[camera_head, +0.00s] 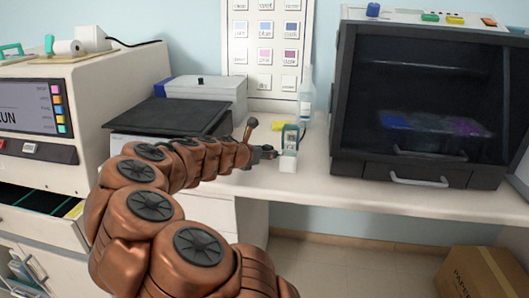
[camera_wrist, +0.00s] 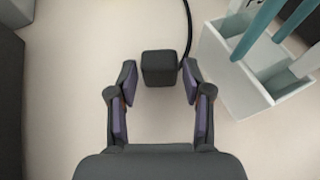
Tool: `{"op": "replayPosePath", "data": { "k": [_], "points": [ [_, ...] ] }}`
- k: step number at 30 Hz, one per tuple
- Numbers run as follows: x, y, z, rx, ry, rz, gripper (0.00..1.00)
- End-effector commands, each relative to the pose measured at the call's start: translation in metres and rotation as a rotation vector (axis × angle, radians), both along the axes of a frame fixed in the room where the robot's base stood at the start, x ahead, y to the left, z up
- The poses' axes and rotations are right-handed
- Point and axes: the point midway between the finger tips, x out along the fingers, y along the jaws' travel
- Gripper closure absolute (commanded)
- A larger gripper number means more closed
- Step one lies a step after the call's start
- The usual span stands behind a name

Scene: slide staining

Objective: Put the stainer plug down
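The stainer plug (camera_wrist: 160,66), a small dark block with a black cord (camera_wrist: 187,25), lies on the pale worktop in the wrist view. My gripper (camera_wrist: 158,82) has its fingers spread to either side of it. A gap shows between each fingertip and the plug, so I hold nothing. In the head view my gripper (camera_head: 264,153) is low over the bench, just left of a small white holder. The plug is too small to make out clearly there.
The white holder (camera_head: 288,163) with teal parts stands close to the right of my gripper; it also shows in the wrist view (camera_wrist: 240,80). A bottle (camera_head: 305,100) stands behind. A dark cabinet (camera_head: 420,110) is to the right. Bare worktop (camera_head: 320,185) lies between.

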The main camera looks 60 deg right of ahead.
Motion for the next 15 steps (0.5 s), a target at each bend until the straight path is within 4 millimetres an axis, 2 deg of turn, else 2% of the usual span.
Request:
{"op": "replayPosePath", "data": {
  "k": [2, 15],
  "points": [
    [0.0000, 0.0000, 0.0000, 0.000, 0.000, 0.000, 0.39],
    [0.0005, 0.0033, 0.0045, 0.000, 0.002, 0.001, 0.39]
  ]
}}
